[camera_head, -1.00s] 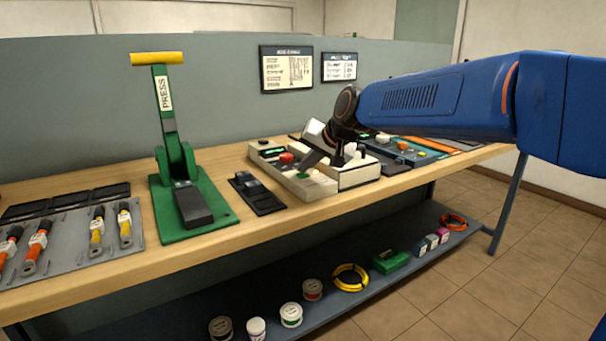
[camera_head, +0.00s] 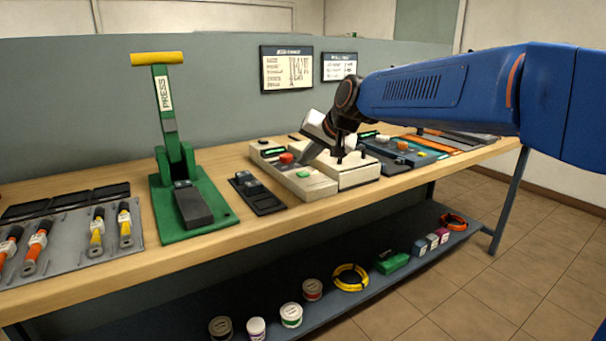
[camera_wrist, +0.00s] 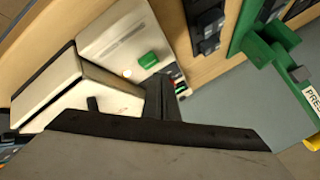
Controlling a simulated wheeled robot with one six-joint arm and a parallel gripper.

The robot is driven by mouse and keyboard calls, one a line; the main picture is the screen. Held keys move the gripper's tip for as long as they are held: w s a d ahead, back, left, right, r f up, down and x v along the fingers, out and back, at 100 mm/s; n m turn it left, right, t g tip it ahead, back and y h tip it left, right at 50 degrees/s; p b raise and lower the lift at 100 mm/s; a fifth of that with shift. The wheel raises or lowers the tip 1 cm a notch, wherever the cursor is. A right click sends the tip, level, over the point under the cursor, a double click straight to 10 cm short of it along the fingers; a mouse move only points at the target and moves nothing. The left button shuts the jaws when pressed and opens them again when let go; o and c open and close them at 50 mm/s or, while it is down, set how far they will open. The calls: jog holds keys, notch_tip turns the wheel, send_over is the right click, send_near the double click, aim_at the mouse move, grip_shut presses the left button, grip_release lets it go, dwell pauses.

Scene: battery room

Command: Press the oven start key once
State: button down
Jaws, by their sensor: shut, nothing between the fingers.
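A cream unit (camera_head: 314,190) on the bench carries a green key (camera_head: 303,173) on its front part, a red knob (camera_head: 286,158) and a small green display (camera_head: 273,151). I take it for the oven, though no label is readable. The green key also shows uncovered in the wrist view (camera_wrist: 148,60), with a small white round spot (camera_wrist: 127,73) beside it. My gripper (camera_head: 305,160) is shut and empty, tilted down just above the unit, behind the green key and apart from it. In the wrist view its fingers (camera_wrist: 160,90) show beside the key, partly hiding the panel.
A cream box (camera_head: 357,176) stands right of the unit, close to my wrist. A green press (camera_head: 195,220) with a yellow handle and a small black tray (camera_head: 257,194) are to the left. Bare bench lies in front. A teal device (camera_head: 395,155) is further right.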

aim_at(306, 174)
jog(key=shift+r, duration=2.3)
jog(key=s+d+f+h, duration=0.2)
jog(key=s+d+f, duration=0.3)
jog(key=s+d, duration=0.45)
jog(key=s+d+f+h, duration=0.1)
jog(key=s+d+f, duration=0.3)
jog(key=s+d, duration=0.6)
jog(key=s+d+f+g+h, duration=0.1)
jog(key=s+d+f, duration=0.5)
jog(key=s, duration=0.3)
jog(key=s+d+f+n+g+h, duration=0.1)
jog(key=s+d+f+h, duration=0.1)
jog(key=s+d+f, duration=0.4)
jog(key=s+f, duration=0.3)
jog(key=s, duration=0.1)
jog(key=shift+s, duration=0.15)
